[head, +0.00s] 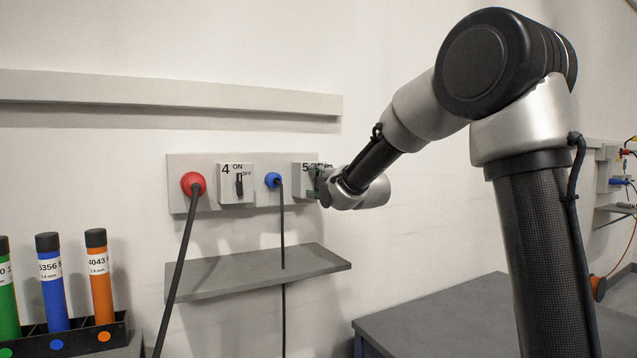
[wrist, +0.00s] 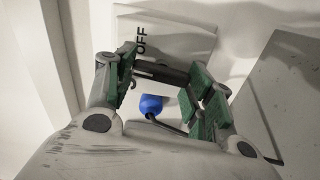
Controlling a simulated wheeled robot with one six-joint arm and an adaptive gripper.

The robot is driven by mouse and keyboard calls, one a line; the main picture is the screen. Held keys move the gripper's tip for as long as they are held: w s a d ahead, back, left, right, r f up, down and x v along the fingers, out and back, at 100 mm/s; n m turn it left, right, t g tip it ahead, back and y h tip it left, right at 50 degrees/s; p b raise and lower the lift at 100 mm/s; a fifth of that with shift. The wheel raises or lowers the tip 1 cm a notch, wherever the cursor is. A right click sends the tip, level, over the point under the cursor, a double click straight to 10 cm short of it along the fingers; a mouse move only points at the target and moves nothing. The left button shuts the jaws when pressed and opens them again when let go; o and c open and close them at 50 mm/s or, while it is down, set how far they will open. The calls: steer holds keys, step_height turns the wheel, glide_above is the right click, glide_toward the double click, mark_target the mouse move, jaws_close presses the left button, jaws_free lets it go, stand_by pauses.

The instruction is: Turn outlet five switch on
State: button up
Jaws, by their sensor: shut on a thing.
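The outlet five switch box (head: 300,184) is grey with a black "5", right of the blue plug on the wall panel. My gripper (head: 320,185) is at its front and hides most of the face. In the wrist view, the box face (wrist: 185,38) shows the word "OFF". A dark switch handle (wrist: 165,73) lies between the green-padded fingers of my gripper (wrist: 167,78), which is shut on it. The "ON" mark is hidden in the wrist view, and I cannot tell the handle's exact angle.
Switch four (head: 235,195) has its handle upright. A red plug (head: 193,183) and a blue plug (head: 273,180) trail cables past a grey shelf (head: 255,275). The blue plug shows below the handle in the wrist view (wrist: 151,104). Labelled tubes (head: 100,285) stand at lower left.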

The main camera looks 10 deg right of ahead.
steer(key=shift+f+n, duration=0.1)
steer(key=shift+n, duration=0.4)
stand_by(0.3)
steer(key=o, duration=1)
steer(key=shift+o, duration=0.2)
steer(key=v, duration=1.2)
